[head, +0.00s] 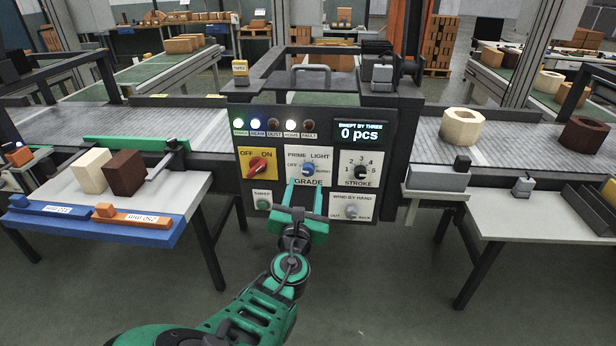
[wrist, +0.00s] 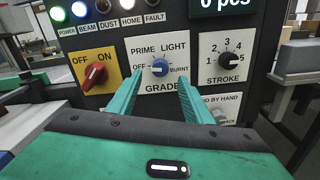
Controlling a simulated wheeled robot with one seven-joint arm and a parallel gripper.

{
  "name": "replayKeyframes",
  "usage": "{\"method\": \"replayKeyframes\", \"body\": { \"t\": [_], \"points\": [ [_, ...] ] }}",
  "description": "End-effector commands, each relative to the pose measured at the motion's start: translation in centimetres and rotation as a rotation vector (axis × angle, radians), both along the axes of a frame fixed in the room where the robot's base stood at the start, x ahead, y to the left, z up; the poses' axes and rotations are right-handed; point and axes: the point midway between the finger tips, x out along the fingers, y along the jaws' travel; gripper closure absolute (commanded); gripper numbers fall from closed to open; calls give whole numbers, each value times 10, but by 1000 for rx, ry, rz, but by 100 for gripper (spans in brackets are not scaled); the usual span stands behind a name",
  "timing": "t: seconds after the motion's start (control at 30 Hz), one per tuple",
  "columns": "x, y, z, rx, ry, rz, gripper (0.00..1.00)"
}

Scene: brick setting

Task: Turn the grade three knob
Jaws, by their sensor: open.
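A red OFF/ON switch (wrist: 95,75) sits left of the knob and a black STROKE dial (wrist: 230,64) right. Below are a green SWEEP button (head: 263,204) and a WIND BY HAND knob (head: 351,212). The display (head: 360,133) reads 0 pcs. Side tables (head: 190,190) flank the machine.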

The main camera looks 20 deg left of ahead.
Motion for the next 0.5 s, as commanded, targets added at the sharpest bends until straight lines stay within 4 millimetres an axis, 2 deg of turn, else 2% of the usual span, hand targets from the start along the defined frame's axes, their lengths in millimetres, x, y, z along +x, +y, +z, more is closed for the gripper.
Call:
{"method": "replayKeyframes", "body": {
  "t": [0.03,0.2,0.5],
  "points": [
    [10,1,1,1,-1,-2,54],
    [38,8,0,1,-1,-2,54],
    [62,14,0,1,0,-1,54]
  ]
}}
